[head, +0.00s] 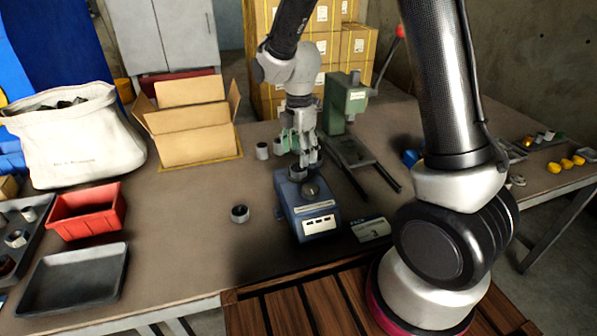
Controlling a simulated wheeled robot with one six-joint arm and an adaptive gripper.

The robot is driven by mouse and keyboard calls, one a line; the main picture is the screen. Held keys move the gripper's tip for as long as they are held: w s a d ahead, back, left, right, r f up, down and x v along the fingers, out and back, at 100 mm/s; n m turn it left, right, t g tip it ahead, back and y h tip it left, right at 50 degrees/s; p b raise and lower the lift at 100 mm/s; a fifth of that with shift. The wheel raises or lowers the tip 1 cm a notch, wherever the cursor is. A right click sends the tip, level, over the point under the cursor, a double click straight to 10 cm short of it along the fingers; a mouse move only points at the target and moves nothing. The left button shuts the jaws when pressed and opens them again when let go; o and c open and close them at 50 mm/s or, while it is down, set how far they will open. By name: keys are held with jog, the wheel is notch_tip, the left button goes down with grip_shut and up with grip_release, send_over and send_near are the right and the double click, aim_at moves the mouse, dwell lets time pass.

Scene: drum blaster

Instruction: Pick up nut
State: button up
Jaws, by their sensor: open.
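Several small grey metal pieces that look like nuts show in the head view. One dark-holed nut (240,213) lies alone on the table left of the blue machine. A grey cylindrical piece (262,150) stands farther back, left of my gripper. Another grey ring-like piece (297,173) is just below my gripper, at the back edge of the blue machine (312,222). A round dark part (310,189) sits on top of that machine. My gripper (309,163) points down just above the machine's back edge, open. Its fingers partly hide what lies behind them; contact cannot be told.
A red bin (86,213), an empty black tray (72,278) and a tray (15,238) with ring-shaped parts are at left. Behind them stand a white sack (75,140) and an open carton (190,135). A green press (345,102) stands behind my gripper.

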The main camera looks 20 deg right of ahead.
notch_tip(320, 180, down, 4)
jog(key=shift+s+a+f, duration=0.1)
jog(key=shift+f, duration=0.15)
jog(key=c, duration=1.3)
